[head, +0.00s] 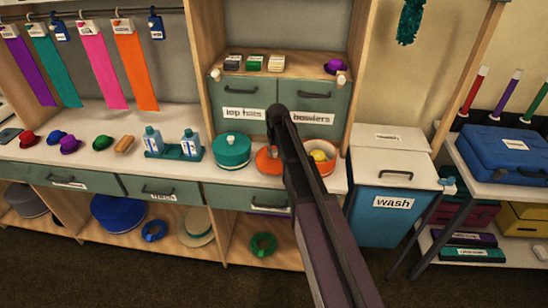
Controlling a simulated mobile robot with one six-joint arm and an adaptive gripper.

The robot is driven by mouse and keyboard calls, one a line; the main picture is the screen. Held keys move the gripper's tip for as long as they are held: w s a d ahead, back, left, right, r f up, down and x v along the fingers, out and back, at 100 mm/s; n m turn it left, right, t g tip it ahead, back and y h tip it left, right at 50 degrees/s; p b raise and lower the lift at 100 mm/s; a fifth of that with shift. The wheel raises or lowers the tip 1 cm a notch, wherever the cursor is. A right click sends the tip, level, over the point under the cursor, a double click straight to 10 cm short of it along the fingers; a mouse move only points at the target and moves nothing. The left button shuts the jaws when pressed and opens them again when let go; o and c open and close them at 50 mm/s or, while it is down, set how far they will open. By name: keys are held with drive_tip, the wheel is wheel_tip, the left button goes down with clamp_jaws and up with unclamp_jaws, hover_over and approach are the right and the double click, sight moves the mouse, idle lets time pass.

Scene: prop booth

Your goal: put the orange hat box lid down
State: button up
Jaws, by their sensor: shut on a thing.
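An orange round piece (267,161) shows at the counter, just right of the teal hat box (232,150). My dark arm covers its right part, so I cannot tell whether it is the lid alone or a box with its lid, nor whether it touches the counter. My arm reaches in from the lower right, up to the front of the drawers. My gripper's fingers are hidden behind the arm, and I see no grip on the orange piece.
An orange-rimmed bowl (319,154) with a yellow thing inside stands right of my arm. Bottles in a teal holder (175,152) and small hats stand left on the counter (210,172). A wash bin (388,205) stands right. Drawers (236,109) rise behind.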

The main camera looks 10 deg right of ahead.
sight(274, 156)
drive_tip(key=shift+w+f, duration=0.1)
drive_tip(key=shift+w, duration=0.4)
drive_tip(key=shift+w+a+f+b, duration=0.1)
drive_tip(key=shift+f+b, duration=0.2)
drive_tip(key=shift+b, duration=0.05)
wheel_tip(274, 156, down, 3)
drive_tip(key=b, duration=0.3)
drive_tip(key=shift+f, duration=0.1)
drive_tip(key=o, duration=1)
drive_tip(key=shift+r, duration=0.2)
drive_tip(key=r+p, duration=0.4)
drive_tip(key=s+r+p, duration=0.1)
drive_tip(key=r+p, duration=0.3)
drive_tip(key=s+r+p, duration=0.1)
drive_tip(key=r+p, duration=0.2)
drive_tip(key=p, duration=0.1)
drive_tip(key=shift+r, duration=0.4)
